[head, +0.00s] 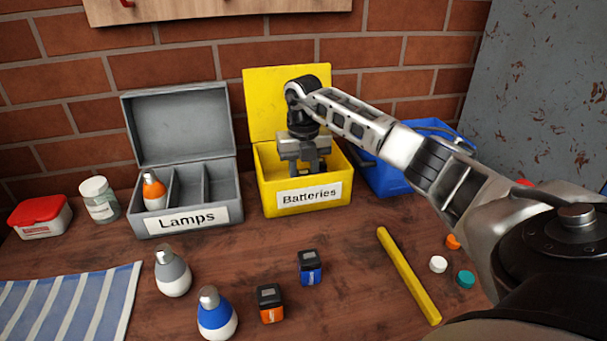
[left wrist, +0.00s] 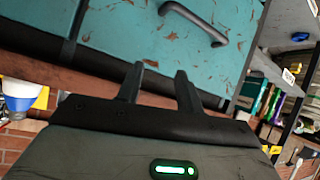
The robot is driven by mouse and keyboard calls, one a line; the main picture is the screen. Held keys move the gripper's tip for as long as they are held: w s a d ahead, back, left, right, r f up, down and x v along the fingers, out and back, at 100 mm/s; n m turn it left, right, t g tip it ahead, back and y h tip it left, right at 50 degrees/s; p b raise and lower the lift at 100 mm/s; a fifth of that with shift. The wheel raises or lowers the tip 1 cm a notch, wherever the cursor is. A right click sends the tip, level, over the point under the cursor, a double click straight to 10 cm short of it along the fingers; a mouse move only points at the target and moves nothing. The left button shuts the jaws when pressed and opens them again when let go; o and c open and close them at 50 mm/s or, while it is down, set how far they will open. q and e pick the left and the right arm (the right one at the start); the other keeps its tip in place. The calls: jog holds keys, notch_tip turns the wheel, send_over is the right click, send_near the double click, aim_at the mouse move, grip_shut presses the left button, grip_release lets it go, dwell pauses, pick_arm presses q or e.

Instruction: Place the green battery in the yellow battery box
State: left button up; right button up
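The yellow battery box (head: 263,187), labelled "Batteries", stands open against the brick wall. My right gripper (head: 307,170) points down inside it, with its fingertips partly hidden by the front wall. I cannot tell how far apart its fingers are or whether anything is between them. No green battery shows in either view; the bottom of the box is hidden. A blue battery (head: 310,267) and an orange battery (head: 270,303) stand on the table in front. My left gripper (left wrist: 160,70) shows only in the left wrist view, fingers apart and empty, away from the table.
A grey lamp box (head: 140,224) holding an orange lamp (head: 154,190) stands left of the yellow box. A blue box (head: 385,180) is at its right. Two lamps, a yellow bar (head: 408,275) and small caps lie in front. A striped cloth (head: 70,305) lies at left.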

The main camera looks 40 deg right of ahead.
aim_at(303, 173)
jog(key=shift+f, duration=0.1)
jog(key=shift+f, duration=0.1)
jog(key=o, duration=1)
notch_tip(303, 173, up, 12)
jog(key=shift+r, duration=0.15)
